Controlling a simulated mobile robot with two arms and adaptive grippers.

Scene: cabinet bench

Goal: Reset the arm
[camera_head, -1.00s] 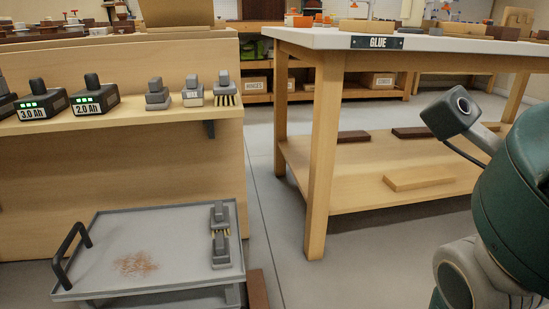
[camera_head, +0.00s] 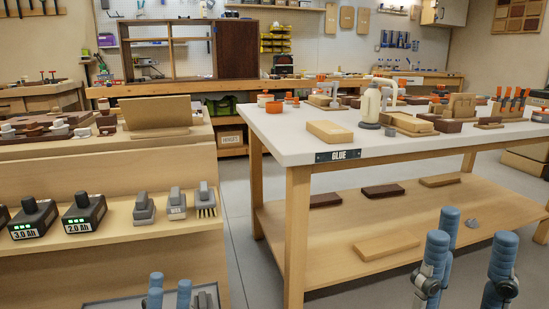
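My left gripper (camera_head: 169,291) shows at the bottom edge of the head view, left of centre. Its blue fingertips stand apart with nothing between them, in front of the grey tray cart (camera_head: 105,304). My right gripper (camera_head: 468,262) is at the bottom right, fingers pointing up and spread apart. It is empty and stands in front of the glue table's lower shelf (camera_head: 330,235). Both arms behind the grippers are below the picture.
The white-topped glue table (camera_head: 280,131) stands at the right, with a glue bottle (camera_head: 370,106) and wooden blocks on it. At left, a wooden bench (camera_head: 110,160) carries batteries (camera_head: 83,214) and grey brushes (camera_head: 177,204) on its ledge. Grey floor (camera_head: 237,225) is clear between them.

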